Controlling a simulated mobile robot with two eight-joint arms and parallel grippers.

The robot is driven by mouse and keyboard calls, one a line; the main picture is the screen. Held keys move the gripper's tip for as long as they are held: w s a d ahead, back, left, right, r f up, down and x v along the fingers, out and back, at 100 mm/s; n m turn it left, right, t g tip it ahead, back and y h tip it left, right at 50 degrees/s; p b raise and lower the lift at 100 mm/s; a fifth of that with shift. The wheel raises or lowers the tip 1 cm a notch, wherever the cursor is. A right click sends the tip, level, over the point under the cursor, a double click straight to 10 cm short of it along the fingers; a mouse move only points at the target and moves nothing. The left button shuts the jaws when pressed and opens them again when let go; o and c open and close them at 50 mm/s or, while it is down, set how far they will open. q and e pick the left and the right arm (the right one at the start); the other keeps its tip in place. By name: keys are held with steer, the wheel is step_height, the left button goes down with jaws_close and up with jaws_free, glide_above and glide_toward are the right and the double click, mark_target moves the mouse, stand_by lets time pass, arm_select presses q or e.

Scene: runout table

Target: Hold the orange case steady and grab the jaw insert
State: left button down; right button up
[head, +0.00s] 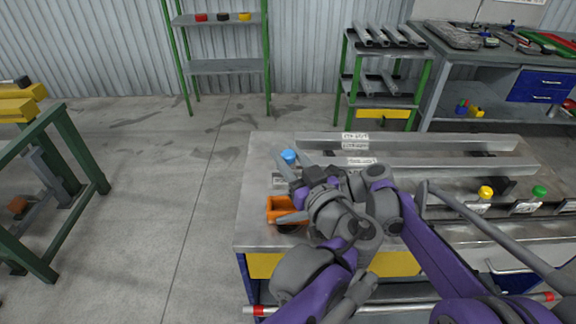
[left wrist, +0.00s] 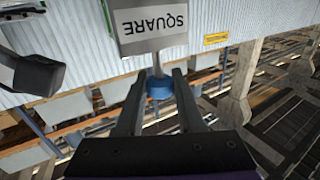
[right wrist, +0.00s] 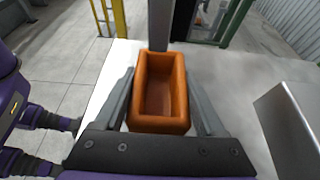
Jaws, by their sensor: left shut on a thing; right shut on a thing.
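The orange case (head: 276,203) stands at the left end of the bench. In the right wrist view it is an open-topped box (right wrist: 160,124) whose inside looks empty. My right gripper (right wrist: 160,85) is shut on it, one finger against each side. The jaw insert has a blue knob (head: 288,156), seen behind the case in the head view. In the left wrist view the blue knob (left wrist: 158,88) sits between the fingertips of my left gripper (left wrist: 157,76), which is shut on it. A grey plate labelled SQUARE (left wrist: 150,25) shows upside down beyond the knob. My arms hide part of the case.
Long grey bars (head: 440,145) lie along the bench (head: 258,160). A yellow knob (head: 485,193) and a green knob (head: 539,191) stand to the right. A grey block (right wrist: 292,125) is right of the case in the right wrist view. The bench's left edge is close.

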steer(key=o, duration=1.4)
steer(key=shift+o, duration=0.2)
steer(key=shift+d, duration=0.15)
steer(key=v, duration=1.1)
steer(key=shift+d+r, duration=0.2)
steer(key=shift+d, duration=0.1)
